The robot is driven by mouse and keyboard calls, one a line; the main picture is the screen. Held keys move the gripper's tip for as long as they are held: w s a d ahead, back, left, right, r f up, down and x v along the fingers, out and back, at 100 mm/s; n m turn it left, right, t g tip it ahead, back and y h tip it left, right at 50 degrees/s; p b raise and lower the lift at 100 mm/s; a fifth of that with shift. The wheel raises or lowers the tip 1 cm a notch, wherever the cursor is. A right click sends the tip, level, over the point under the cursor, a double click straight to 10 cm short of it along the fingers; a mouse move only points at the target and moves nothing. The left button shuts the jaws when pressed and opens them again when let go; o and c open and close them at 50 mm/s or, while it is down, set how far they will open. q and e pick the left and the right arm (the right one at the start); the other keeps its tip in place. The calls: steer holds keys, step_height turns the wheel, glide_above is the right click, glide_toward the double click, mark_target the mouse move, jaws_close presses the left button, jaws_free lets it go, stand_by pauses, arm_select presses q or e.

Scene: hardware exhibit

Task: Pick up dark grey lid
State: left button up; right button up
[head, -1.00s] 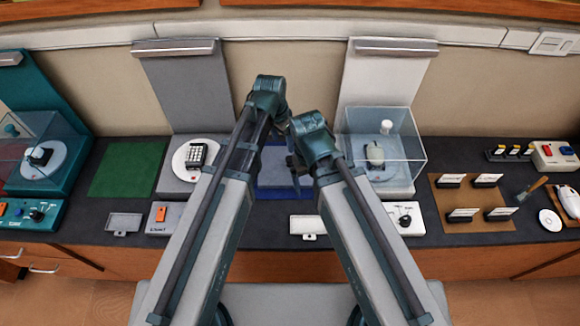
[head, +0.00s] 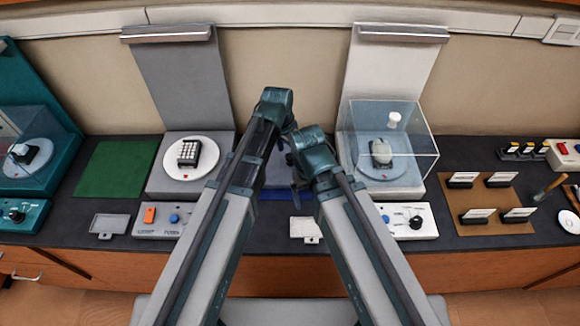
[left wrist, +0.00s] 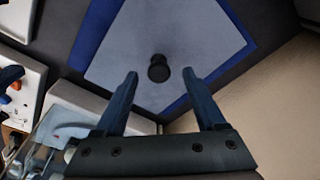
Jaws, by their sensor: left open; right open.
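A grey square lid (left wrist: 195,45) with a round black knob (left wrist: 158,68) lies on a blue mat (left wrist: 92,35) in the left wrist view. My left gripper (left wrist: 160,76) is open, with its two fingers apart on either side of the knob in the picture; I cannot tell its height above it. Nothing is between the fingers. In the head view the blue mat (head: 278,194) shows between my arms, and they hide much of the lid. My right gripper (head: 297,192) hangs over the mat area, mostly hidden by its own arm.
A white stand with a clear case (head: 415,150) is to the right of the mat. A grey stand with a round white plate (head: 207,165) is to the left. A green mat (head: 115,168) lies farther left. Control boxes (head: 408,220) and small trays (head: 110,223) line the front edge.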

mark_target(290, 156)
arm_select(q)
steer(key=f+b, duration=0.1)
steer(key=f, duration=0.1)
steer(key=f+b, duration=0.1)
steer(key=shift+w+d+f+b, duration=0.25)
steer(key=shift+d+b, duration=0.05)
steer(key=shift+d, duration=0.05)
arm_select(e)
step_height(290, 156, down, 4)
steer(key=shift+r, duration=0.25)
arm_select(q)
steer(key=shift+r, duration=0.1)
arm_select(e)
steer(key=shift+r, duration=0.1)
arm_select(q)
jaws_close()
